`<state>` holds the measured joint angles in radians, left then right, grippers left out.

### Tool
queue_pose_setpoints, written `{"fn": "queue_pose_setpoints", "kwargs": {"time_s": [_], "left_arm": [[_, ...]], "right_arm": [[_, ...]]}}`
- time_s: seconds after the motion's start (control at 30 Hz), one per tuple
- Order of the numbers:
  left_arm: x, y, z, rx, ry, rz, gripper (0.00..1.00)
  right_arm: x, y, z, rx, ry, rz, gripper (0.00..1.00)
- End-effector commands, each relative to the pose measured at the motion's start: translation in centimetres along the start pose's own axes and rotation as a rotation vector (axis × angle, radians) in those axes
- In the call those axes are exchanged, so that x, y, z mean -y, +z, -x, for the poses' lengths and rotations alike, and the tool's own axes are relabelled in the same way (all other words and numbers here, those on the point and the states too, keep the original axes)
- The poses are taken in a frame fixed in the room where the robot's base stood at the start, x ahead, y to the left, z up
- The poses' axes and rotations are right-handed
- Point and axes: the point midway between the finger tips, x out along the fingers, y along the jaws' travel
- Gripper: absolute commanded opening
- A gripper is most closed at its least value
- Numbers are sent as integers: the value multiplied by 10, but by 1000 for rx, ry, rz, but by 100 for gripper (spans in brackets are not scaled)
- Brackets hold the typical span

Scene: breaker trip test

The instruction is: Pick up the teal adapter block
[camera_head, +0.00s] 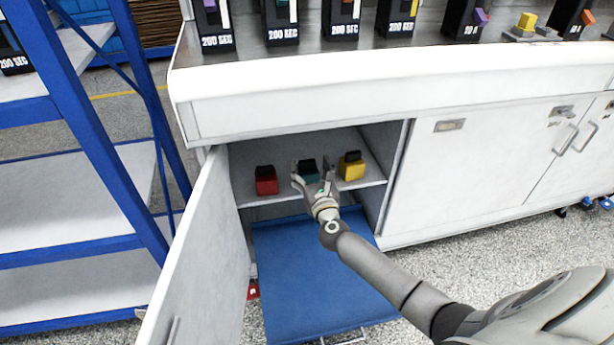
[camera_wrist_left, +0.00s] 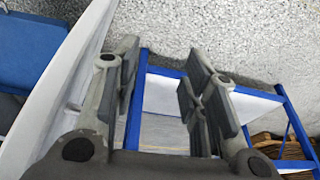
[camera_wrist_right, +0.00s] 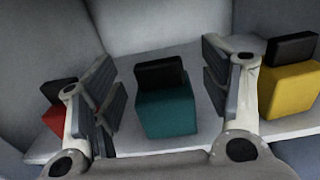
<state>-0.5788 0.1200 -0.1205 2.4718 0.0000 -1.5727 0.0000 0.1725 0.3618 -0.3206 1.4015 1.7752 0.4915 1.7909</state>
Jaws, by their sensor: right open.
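The teal adapter block (camera_head: 307,170) sits on the shelf inside the open cabinet, between a red block (camera_head: 266,181) and a yellow block (camera_head: 352,168). It has a black upper part. My right gripper (camera_head: 314,178) is open in front of it and partly hides it in the head view. In the right wrist view the teal block (camera_wrist_right: 166,106) stands upright between the two open fingers (camera_wrist_right: 160,95), with gaps on both sides. My left gripper (camera_wrist_left: 158,95) is open and empty in the left wrist view; it is not in the head view.
The cabinet door (camera_head: 205,255) hangs open at the left. A blue drawer or panel (camera_head: 310,270) sticks out below the shelf (camera_head: 325,190). A blue-framed rack (camera_head: 75,130) stands at the left. The counter edge (camera_head: 400,95) overhangs the shelf.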

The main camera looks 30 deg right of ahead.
Motion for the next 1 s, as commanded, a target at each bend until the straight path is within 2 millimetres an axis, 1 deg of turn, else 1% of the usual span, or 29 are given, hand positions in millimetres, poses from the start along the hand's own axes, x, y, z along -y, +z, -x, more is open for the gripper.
{"fn": "queue_pose_setpoints", "kwargs": {"time_s": [0.03,0.2,0.33,0.57,0.67,1.0], "left_arm": [[0,2,-4,1,0,0,40],[0,3,-6,1,0,0,40],[0,4,-8,0,0,0,40],[0,3,-7,0,-1,0,40],[0,3,-7,0,-1,0,40],[0,3,-7,0,0,0,40]], "right_arm": [[-2,-3,-8,2,0,1,70],[-3,-3,-27,2,0,3,70],[-3,-3,-34,1,-1,1,70],[-3,-2,-34,1,0,1,70],[-3,-2,-34,1,0,1,59],[-3,-3,-34,1,0,1,16]]}}
